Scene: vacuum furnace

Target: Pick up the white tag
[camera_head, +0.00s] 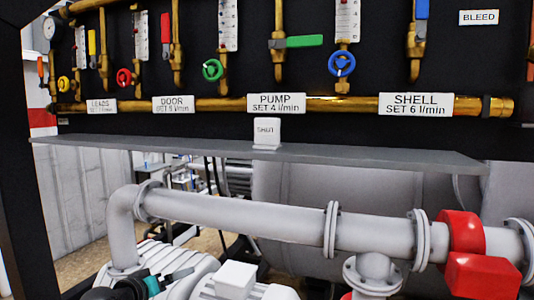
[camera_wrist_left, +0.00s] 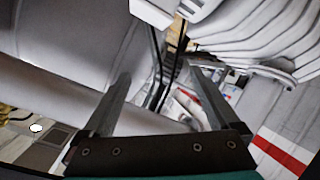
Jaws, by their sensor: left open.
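The white tag (camera_head: 266,132) stands upright on the grey shelf (camera_head: 350,155), near its middle, below the PUMP label. It is a small white block with dark lettering that seems to read "SHUT". My left gripper (camera_head: 178,276) is low at the bottom left of the head view, below the shelf and well apart from the tag. In the left wrist view my left gripper (camera_wrist_left: 160,80) has its two fingers spread with nothing held between them. I cannot make out the tag in that view. My right gripper is not in view.
Brass pipes (camera_head: 350,104) with coloured valve handles and gauges run above the shelf. A thick grey pipe (camera_head: 240,218) with a red fitting (camera_head: 467,232) crosses below it. A grey motor with a white box (camera_head: 235,279) is beside my left gripper. The shelf around the tag is clear.

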